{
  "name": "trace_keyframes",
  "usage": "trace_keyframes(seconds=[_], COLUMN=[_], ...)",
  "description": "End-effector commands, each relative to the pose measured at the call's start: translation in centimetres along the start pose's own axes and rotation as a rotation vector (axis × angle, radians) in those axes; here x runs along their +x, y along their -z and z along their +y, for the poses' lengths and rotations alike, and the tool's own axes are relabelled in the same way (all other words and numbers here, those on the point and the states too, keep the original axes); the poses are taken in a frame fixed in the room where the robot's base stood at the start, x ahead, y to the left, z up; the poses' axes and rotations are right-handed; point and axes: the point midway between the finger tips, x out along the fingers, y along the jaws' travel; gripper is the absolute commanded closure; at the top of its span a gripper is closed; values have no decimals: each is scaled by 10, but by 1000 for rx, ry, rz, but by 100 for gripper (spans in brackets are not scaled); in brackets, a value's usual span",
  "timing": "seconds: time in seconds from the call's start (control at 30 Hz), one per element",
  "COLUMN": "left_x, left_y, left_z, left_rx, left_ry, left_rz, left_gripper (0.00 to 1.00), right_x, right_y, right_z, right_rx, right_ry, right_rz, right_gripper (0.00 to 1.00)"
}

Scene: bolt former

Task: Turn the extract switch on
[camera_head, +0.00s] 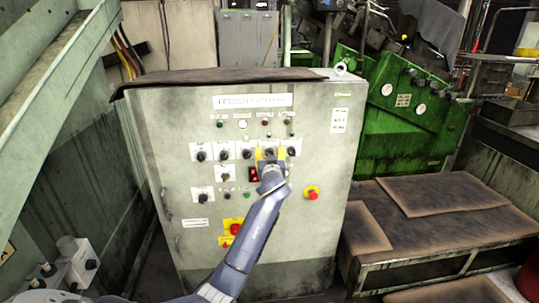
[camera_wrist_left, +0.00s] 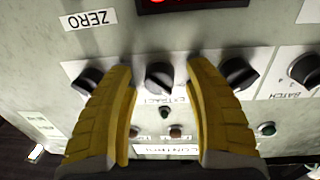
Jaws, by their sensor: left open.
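The extract switch (camera_wrist_left: 160,77) is a dark rotary knob on a white plate, with the upside-down EXTRACT label beside it in the left wrist view. My left gripper (camera_wrist_left: 163,72) is open, with its yellow fingers on either side of this knob and visible gaps between. I cannot tell how deep the fingertips reach around it. In the head view my left gripper (camera_head: 269,154) is at the upper knob row of the grey control cabinet (camera_head: 175,115), and covers part of that row. My right gripper is not in view.
Neighbouring dark knobs (camera_wrist_left: 88,80) and (camera_wrist_left: 238,74) stand close outside the fingers. A red display (camera_wrist_left: 190,4) is at the picture's top. A green machine (camera_head: 395,135) stands to the right.

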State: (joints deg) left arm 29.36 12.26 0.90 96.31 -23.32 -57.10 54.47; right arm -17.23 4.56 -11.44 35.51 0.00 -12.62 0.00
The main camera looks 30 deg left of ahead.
Motion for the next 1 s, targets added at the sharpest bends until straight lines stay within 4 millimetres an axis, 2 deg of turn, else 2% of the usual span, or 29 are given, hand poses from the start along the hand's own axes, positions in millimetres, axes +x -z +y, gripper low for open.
trace_keyframes(seconds=[0.07, 0.53, 1.0], left_x=[0, 0, 0], left_y=[0, 0, 2], left_z=[0, 0, 0], left_rx=[0, 0, 44], left_ry=[0, 0, 1], left_rz=[0, 0, 0], left_gripper=[46, 100, 100], right_x=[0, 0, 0], right_y=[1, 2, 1], right_z=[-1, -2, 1], right_rx=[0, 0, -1], right_ry=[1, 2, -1], right_rz=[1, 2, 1], right_gripper=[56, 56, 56])
